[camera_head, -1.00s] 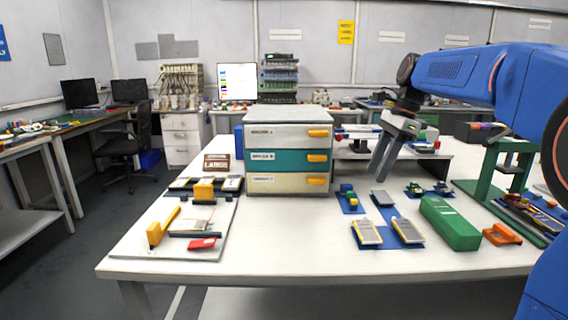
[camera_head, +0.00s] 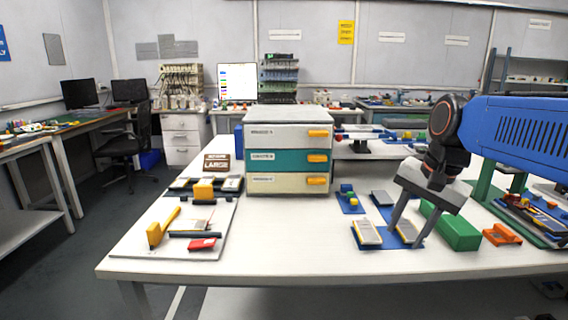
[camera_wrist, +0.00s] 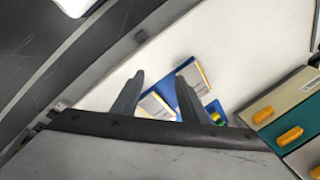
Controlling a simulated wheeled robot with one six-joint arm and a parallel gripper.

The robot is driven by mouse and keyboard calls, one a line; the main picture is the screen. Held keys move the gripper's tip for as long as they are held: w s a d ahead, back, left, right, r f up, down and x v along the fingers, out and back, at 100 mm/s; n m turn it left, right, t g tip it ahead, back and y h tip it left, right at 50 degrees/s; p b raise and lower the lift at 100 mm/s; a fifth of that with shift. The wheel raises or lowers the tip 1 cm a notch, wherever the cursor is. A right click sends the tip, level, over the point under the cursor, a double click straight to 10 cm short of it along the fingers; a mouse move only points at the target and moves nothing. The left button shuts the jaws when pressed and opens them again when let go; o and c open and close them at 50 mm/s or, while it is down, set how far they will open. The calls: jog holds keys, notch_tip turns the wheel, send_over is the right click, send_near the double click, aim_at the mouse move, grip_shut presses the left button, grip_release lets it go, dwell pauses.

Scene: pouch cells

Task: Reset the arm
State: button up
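My gripper (camera_head: 404,234) hangs over the right part of the white table, its two grey fingers pointing down and spread apart with nothing between them. In the head view the fingers pass in front of the right pouch cell (camera_head: 407,229) on the blue mat. The left pouch cell (camera_head: 367,231) lies beside it. In the wrist view the fingers (camera_wrist: 155,92) stand apart, with the pouch cells (camera_wrist: 155,106) beyond them. The height of the fingertips above the cells is hard to tell.
A drawer unit (camera_head: 289,135) with orange handles stands left of my gripper. A green box (camera_head: 457,229) and an orange part (camera_head: 501,235) lie to the right, with a green stand (camera_head: 485,190) behind. A tray (camera_head: 139,245) with a red piece is at left. The front middle table is clear.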

jog(key=s+d+f+n+t+h, duration=0.1)
jog(key=s+d+f+n+t, duration=0.1)
jog(key=s+f+n, duration=0.6)
jog(key=shift+s+f+n, duration=0.4)
jog(key=shift+s+f, duration=2.4)
jog(key=shift+s, duration=0.55)
